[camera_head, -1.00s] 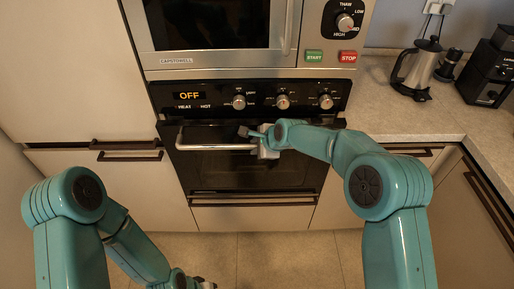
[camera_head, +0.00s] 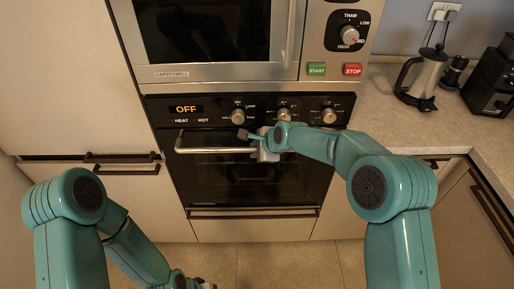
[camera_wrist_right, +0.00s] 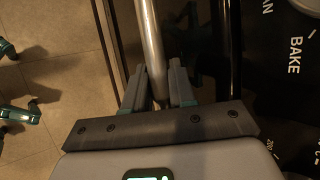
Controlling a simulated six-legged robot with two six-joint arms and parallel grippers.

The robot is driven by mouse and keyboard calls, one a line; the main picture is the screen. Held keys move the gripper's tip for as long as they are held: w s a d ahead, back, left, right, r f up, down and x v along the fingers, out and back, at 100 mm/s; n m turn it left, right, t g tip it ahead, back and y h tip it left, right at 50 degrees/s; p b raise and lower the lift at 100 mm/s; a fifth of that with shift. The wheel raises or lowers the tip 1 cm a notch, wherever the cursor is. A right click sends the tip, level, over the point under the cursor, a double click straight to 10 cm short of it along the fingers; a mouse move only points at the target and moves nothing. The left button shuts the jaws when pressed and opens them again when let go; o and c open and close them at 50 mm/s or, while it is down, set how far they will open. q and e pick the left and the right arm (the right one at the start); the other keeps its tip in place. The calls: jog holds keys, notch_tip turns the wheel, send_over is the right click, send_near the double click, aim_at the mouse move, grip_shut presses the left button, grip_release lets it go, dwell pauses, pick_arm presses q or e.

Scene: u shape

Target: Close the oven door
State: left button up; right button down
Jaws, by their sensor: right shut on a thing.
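The oven door (camera_head: 225,185) is a dark glass panel below the knob panel in the head view. It looks upright and close to the oven front; I cannot tell if it is fully shut. Its silver bar handle (camera_head: 205,151) runs across the top. My right gripper (camera_head: 250,137) is at the handle's right part. In the right wrist view its two fingers (camera_wrist_right: 160,88) are on either side of the handle bar (camera_wrist_right: 150,45), shut on it. My left arm hangs low at the left; only a bit of its gripper end shows at the bottom edge.
A microwave (camera_head: 205,72) sits above the oven. The knob panel (camera_head: 190,110) reads OFF. A kettle (camera_head: 424,75) and a black appliance (camera_head: 490,80) stand on the right counter (camera_head: 385,120). Drawers flank the oven; the floor (camera_head: 262,256) in front is clear.

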jog(key=shift+w+d+r, duration=0.1)
jog(key=shift+w+r, duration=0.2)
jog(key=shift+r, duration=0.05)
jog(key=c, duration=1)
grip_release()
jog(key=shift+w, duration=0.1)
jog(key=shift+c, duration=0.2)
jog(key=shift+f, duration=0.1)
jog(key=shift+s+d+r, duration=0.1)
jog(key=shift+s+r, duration=0.1)
jog(key=b+v, duration=0.2)
jog(key=v, duration=1.3)
jog(key=shift+s+r, duration=0.25)
jog(key=shift+s, duration=0.1)
